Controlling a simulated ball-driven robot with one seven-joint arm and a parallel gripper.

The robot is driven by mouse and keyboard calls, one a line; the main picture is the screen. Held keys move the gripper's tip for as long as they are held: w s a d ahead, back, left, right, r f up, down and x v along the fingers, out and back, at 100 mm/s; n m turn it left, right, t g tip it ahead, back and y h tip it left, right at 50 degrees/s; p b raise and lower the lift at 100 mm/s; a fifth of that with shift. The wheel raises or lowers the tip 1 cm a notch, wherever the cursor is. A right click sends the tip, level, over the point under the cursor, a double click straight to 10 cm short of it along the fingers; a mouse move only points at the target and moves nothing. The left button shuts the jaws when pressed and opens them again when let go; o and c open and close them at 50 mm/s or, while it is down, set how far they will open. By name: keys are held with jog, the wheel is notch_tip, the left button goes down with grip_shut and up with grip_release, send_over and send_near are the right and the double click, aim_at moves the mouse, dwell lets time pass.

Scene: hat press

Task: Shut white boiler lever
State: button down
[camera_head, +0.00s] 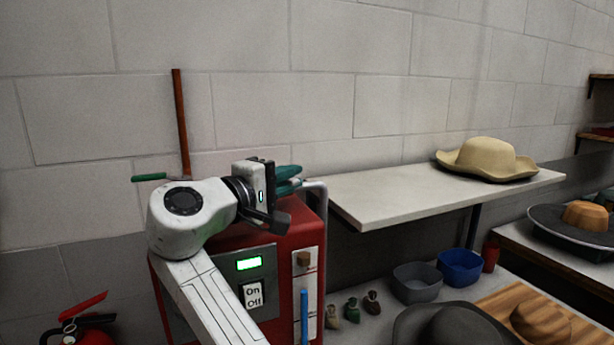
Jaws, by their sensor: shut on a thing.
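The red boiler (300,226) stands at lower middle, partly behind my arm. Its front has a lit green display (249,264) and a white On/Off switch (253,296). A white panel on its right bears a brown knob (304,259) and a blue upright bar (304,318). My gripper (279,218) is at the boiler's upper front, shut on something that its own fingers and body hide. No white lever can be made out. A teal piece (287,180) shows just behind the gripper, beside a grey curved pipe (318,190).
A white shelf (400,192) with a straw hat (487,160) juts out at right. Below are grey (417,282) and blue (460,267) bowls and several small bags. A brown pole (181,125) and a fire extinguisher (88,327) are at left.

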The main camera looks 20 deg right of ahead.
jog(key=shift+f, duration=0.1)
jog(key=c, duration=1.2)
grip_release()
jog(key=b+v, duration=0.2)
jog(key=v, duration=0.8)
jog(key=shift+s+a+b, duration=0.2)
jog(key=shift+a+b, duration=0.1)
jog(key=shift+b, duration=0.05)
jog(key=shift+c, duration=0.2)
